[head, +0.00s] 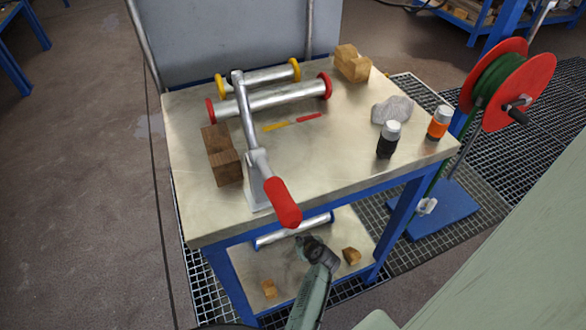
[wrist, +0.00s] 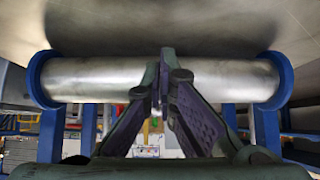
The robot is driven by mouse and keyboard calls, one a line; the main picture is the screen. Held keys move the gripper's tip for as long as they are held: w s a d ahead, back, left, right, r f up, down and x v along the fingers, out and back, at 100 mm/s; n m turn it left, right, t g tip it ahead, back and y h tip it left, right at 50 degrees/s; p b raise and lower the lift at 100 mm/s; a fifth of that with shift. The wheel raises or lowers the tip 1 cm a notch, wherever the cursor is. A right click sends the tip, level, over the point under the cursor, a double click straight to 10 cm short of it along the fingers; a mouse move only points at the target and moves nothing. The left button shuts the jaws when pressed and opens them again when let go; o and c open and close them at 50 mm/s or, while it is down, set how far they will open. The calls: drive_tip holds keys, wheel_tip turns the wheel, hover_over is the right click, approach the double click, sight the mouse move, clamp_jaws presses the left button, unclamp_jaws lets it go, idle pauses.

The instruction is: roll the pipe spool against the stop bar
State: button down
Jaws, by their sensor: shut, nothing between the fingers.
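A steel pipe spool with blue flanges (head: 292,232) lies on the lower shelf of the blue-legged table, partly hidden by the tabletop. In the wrist view the spool (wrist: 95,78) runs across the picture with a blue flange at each end. My gripper (head: 303,243) is at the front of the shelf beside the spool. In the wrist view my gripper (wrist: 161,60) is shut and empty, its fingertips overlapping the middle of the pipe. I cannot tell whether they touch it. I cannot make out a stop bar for certain.
Wooden blocks (head: 351,256) and (head: 269,288) lie on the lower shelf (head: 300,283). The tabletop (head: 330,165) above holds a yellow-flanged spool (head: 260,77), a red-flanged spool (head: 285,97), a red-handled lever (head: 283,202), bottles (head: 388,142) and a rag (head: 392,110).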

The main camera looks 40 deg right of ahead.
drive_tip(key=shift+w+d+b, duration=0.15)
drive_tip(key=shift+w+b, duration=0.1)
drive_tip(key=shift+w, duration=0.35)
drive_tip(key=shift+w+d+b, duration=0.15)
drive_tip(key=shift+w+b, duration=0.05)
drive_tip(key=shift+w, duration=0.4)
drive_tip(key=shift+s+a, duration=0.25)
drive_tip(key=shift+s, duration=0.9)
drive_tip(key=shift+s+a+f, duration=0.15)
drive_tip(key=shift+s+a, duration=0.05)
drive_tip(key=shift+s, duration=0.65)
drive_tip(key=shift+s+a+f, duration=0.1)
drive_tip(key=shift+s+a, duration=0.15)
drive_tip(key=shift+s, duration=0.65)
drive_tip(key=shift+s+a+f, duration=0.15)
drive_tip(key=shift+s+a, duration=0.05)
drive_tip(key=shift+s, duration=0.65)
drive_tip(key=s+r, duration=0.4)
drive_tip(key=r, duration=0.4)
drive_tip(key=shift+a+p, duration=0.15)
drive_tip(key=shift+p, duration=0.2)
drive_tip(key=shift+s, duration=0.15)
